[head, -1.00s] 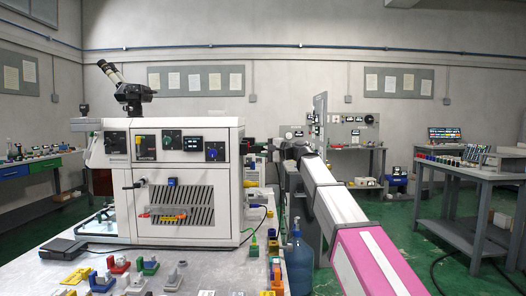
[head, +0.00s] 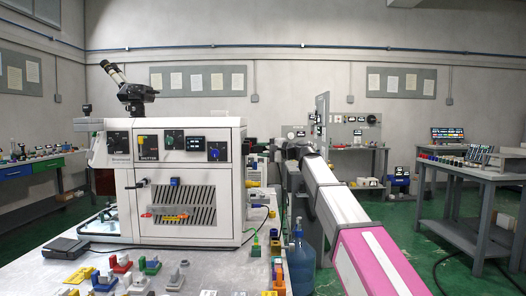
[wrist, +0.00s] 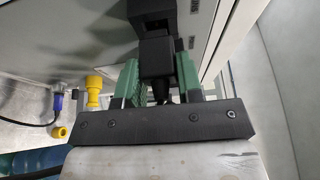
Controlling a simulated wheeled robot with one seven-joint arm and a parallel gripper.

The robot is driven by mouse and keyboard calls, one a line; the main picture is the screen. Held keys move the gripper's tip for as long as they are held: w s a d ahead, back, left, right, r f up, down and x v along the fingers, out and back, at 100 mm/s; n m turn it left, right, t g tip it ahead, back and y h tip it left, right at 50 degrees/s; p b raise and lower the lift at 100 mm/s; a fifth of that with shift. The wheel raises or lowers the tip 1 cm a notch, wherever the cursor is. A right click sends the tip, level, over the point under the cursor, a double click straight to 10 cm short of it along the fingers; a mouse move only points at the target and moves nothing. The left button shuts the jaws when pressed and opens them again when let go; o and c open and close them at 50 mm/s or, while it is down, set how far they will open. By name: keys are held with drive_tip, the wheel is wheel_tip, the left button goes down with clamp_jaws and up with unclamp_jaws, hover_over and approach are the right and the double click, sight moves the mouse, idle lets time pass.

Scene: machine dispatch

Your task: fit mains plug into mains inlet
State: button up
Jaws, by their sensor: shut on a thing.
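In the wrist view, my gripper (wrist: 160,72) has its green-padded fingers shut on a black mains plug (wrist: 158,58), whose cable end points back towards the palm. The plug's front end lies against or just before a black block (wrist: 150,14) on the machine's side, which looks like the mains inlet. I cannot tell whether they touch or how deep the plug sits. In the head view my arm reaches along the machine's right side; the plug and inlet cannot be made out there.
The white machine (head: 190,130) stands on a bench (head: 205,270) with several small coloured parts at the front. Yellow fittings (wrist: 94,91) and a blue connector (wrist: 57,103) lie left of my gripper. A blue bottle (head: 300,268) stands by the bench's right end.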

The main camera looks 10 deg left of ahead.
drive_tip(key=shift+s+a, duration=0.2)
drive_tip(key=shift+a, duration=0.6)
drive_tip(key=o, duration=1.1)
drive_tip(key=shift+d, duration=0.15)
drive_tip(key=shift+w+d, duration=0.2)
drive_tip(key=shift+d, duration=0.6)
drive_tip(key=shift+w+d, duration=0.2)
drive_tip(key=shift+d, duration=0.55)
drive_tip(key=shift+d, duration=0.1)
